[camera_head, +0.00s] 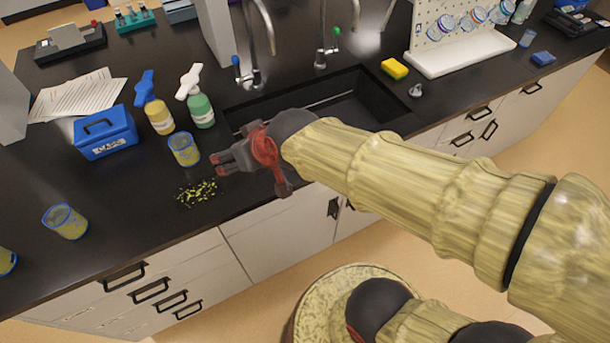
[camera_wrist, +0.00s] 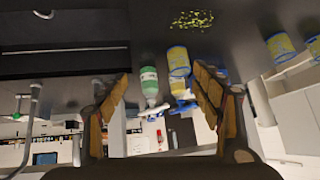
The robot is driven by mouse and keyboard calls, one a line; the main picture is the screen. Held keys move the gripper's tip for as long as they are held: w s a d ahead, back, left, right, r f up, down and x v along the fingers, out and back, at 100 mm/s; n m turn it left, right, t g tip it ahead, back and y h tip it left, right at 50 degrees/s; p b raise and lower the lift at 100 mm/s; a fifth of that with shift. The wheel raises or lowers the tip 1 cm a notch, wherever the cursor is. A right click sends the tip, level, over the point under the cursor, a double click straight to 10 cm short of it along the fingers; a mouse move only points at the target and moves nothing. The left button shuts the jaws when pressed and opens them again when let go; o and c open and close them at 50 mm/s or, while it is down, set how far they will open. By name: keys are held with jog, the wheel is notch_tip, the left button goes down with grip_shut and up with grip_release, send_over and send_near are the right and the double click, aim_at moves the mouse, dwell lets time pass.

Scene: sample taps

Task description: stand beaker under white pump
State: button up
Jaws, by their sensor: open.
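The white pump (camera_head: 189,80) tops a green bottle (camera_head: 202,111) near the sink; the bottle also shows in the wrist view (camera_wrist: 149,80). One yellowish beaker with a blue rim (camera_head: 184,151) stands upright in front of the two pump bottles; it shows in the wrist view (camera_wrist: 179,60) between the fingers' lines. A second beaker (camera_head: 66,223) stands near the front left, and a third (camera_head: 6,262) is cut by the left edge. My gripper (camera_head: 217,164) is open and empty, just right of the nearest beaker and apart from it.
A yellow bottle with a blue pump (camera_head: 161,118) stands left of the green one. Yellow-green bits (camera_head: 197,193) lie scattered before the nearest beaker. A blue box (camera_head: 105,134) is at left; the sink (camera_head: 345,110) is behind my arm. The front-left counter is mostly clear.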

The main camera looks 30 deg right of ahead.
jog(key=s+d+r+g+h, duration=0.1)
jog(key=s+d, duration=0.3)
jog(key=s, duration=0.3)
jog(key=s+d+r+m+g+h, duration=0.1)
jog(key=s+d, duration=0.3)
jog(key=s, duration=0.3)
jog(key=shift+g, duration=0.4)
jog(key=shift+d+r, duration=0.1)
jog(key=shift+c, duration=1.2)
